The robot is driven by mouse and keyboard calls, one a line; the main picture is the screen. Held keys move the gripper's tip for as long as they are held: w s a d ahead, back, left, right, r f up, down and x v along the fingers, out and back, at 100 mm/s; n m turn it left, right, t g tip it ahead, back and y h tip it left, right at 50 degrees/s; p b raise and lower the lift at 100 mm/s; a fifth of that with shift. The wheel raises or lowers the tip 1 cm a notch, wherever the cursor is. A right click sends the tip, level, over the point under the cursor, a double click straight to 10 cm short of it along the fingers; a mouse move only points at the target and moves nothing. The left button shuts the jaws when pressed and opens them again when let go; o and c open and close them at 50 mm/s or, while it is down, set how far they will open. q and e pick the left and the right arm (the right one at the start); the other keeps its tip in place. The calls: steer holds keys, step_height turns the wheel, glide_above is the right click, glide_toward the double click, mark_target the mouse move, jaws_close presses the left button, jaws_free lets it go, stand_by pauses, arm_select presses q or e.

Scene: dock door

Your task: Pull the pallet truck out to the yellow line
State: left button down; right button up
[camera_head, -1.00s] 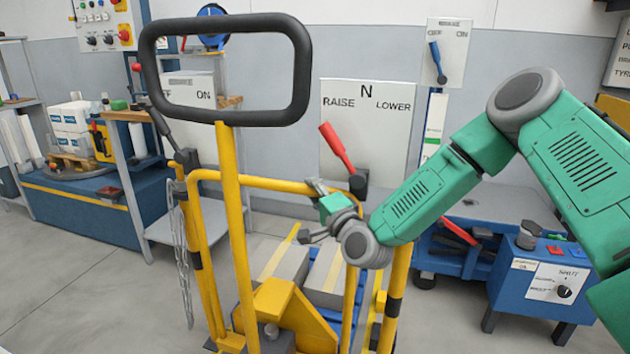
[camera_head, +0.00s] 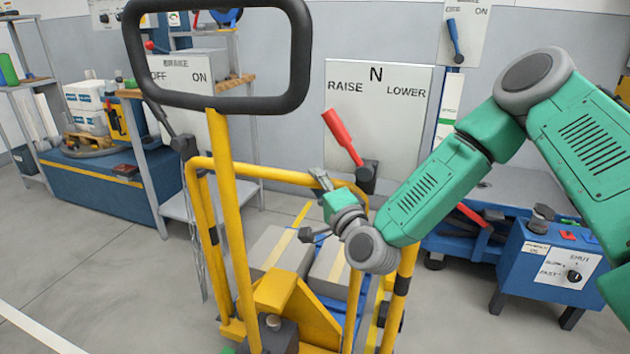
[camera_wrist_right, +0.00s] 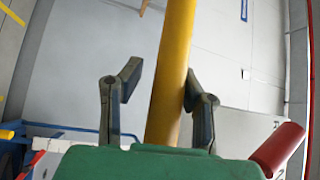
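The yellow pallet truck (camera_head: 225,215) stands in front of me. Its black loop handle (camera_head: 127,50) rises at upper left and its yellow top rail (camera_head: 270,177) crosses the middle. Grey blocks with yellow stripes sit low behind the rail. My right gripper (camera_head: 320,180) is at the right part of the rail. In the right wrist view a yellow bar (camera_wrist_right: 170,80) passes between the fingers of the right gripper (camera_wrist_right: 161,75). A gap shows beside the left finger; the right finger appears close to or touching the bar. My left gripper is out of view.
A red lever (camera_head: 342,135) stands before the RAISE/N/LOWER board (camera_head: 400,120). A blue control box (camera_head: 520,262) stands at right, a blue bench (camera_head: 100,190) at left. A white floor line (camera_head: 40,328) runs at lower left; grey floor around it is clear.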

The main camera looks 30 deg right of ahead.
steer(key=shift+o, duration=0.5)
steer(key=shift+d+f, duration=0.15)
steer(key=shift+f, duration=0.1)
steer(key=shift+d+r, duration=0.1)
steer(key=shift+r, duration=0.05)
steer(key=s+f, duration=0.1)
steer(key=s, duration=1)
steer(key=shift+s+a+f, duration=0.35)
steer(key=shift+a+f, duration=0.05)
